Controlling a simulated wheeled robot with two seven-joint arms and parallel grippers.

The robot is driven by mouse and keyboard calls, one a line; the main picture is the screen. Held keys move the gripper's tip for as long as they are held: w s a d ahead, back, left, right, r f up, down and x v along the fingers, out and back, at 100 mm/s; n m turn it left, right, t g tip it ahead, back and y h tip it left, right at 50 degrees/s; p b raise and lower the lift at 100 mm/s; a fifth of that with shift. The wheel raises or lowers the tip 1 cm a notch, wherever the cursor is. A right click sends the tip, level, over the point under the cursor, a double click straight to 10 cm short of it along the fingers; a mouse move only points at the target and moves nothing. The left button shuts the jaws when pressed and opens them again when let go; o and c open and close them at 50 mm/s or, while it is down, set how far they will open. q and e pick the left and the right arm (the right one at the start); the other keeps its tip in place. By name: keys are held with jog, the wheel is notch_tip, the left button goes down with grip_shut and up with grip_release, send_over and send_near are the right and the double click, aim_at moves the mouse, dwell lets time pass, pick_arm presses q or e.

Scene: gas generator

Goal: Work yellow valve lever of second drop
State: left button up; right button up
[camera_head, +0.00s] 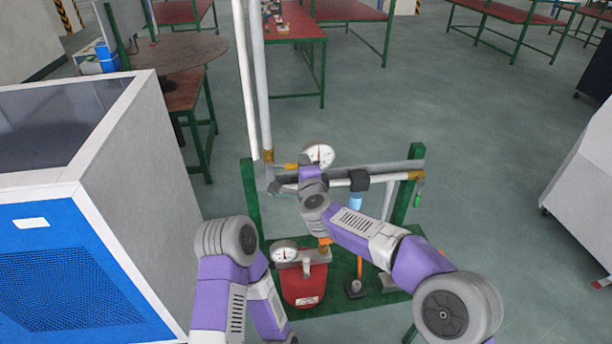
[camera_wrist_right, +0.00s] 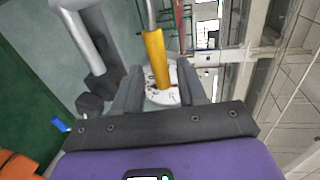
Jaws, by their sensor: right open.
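The yellow valve lever (camera_head: 291,166) sits on the pipework at the left side of the green stand, just left of the upper white gauge (camera_head: 319,155). In the right wrist view the yellow lever (camera_wrist_right: 157,60) extends from a grey rod and lies between the fingers. My right gripper (camera_wrist_right: 161,72) is open around it, with a gap visible on both sides. In the head view my right gripper (camera_head: 284,187) is small and partly hidden by its own wrist, just below the lever. My left arm is folded low at the front; its gripper is out of view.
A white-framed cabinet with a blue panel (camera_head: 70,270) stands close on the left. The green stand (camera_head: 415,165) also carries a red tank (camera_head: 304,286), a lower gauge (camera_head: 285,251) and a green lever (camera_head: 416,200). Open floor lies to the right.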

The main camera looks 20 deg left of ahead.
jog(key=shift+v, duration=2.95)
jog(key=shift+s+f, duration=0.1)
jog(key=shift+f, duration=0.05)
